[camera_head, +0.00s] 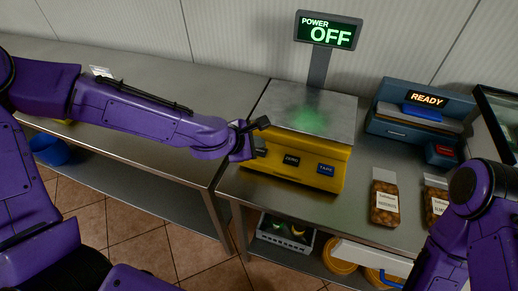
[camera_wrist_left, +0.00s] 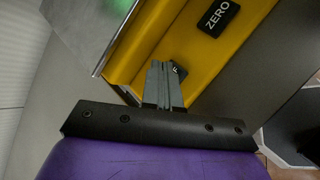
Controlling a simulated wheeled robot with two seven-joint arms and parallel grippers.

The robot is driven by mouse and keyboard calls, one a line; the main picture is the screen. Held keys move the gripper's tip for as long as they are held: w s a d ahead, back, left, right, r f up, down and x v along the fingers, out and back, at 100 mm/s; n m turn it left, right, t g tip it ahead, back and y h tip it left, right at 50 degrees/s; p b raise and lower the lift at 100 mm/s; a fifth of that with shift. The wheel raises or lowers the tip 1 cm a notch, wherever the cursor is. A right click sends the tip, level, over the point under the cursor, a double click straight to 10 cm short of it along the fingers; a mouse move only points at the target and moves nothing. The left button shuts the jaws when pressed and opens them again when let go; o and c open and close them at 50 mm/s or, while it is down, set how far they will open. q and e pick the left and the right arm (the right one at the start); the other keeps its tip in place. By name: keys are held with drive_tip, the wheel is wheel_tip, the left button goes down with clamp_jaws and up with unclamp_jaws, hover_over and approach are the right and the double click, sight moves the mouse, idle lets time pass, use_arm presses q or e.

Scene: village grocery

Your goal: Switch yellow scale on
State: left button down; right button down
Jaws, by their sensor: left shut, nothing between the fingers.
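The yellow scale (camera_head: 262,170) stands on the metal counter, with a steel weighing plate (camera_head: 325,110) on top. Its display (camera_head: 328,31) on a post reads POWER OFF in green. My left gripper (camera_head: 262,140) is at the left end of the front panel. In the left wrist view its fingers (camera_wrist_left: 163,70) are shut and empty, beside a small dark button (camera_wrist_left: 178,70) that they partly hide. I cannot tell whether they touch it. My right gripper is out of view.
A blue-grey machine (camera_head: 400,133) with a READY display stands right of the scale. A crate (camera_head: 284,238) is on the shelf below. The left counter (camera_head: 150,70) is largely clear.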

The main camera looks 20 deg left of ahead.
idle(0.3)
use_arm(q)
drive_tip(key=shift+f+b, duration=0.3)
drive_tip(key=shift+f, duration=0.25)
idle(0.3)
drive_tip(key=shift+r+p, duration=0.55)
drive_tip(key=shift+r, duration=0.1)
wheel_tip(320, 180, up, 6)
drive_tip(key=p, duration=0.6)
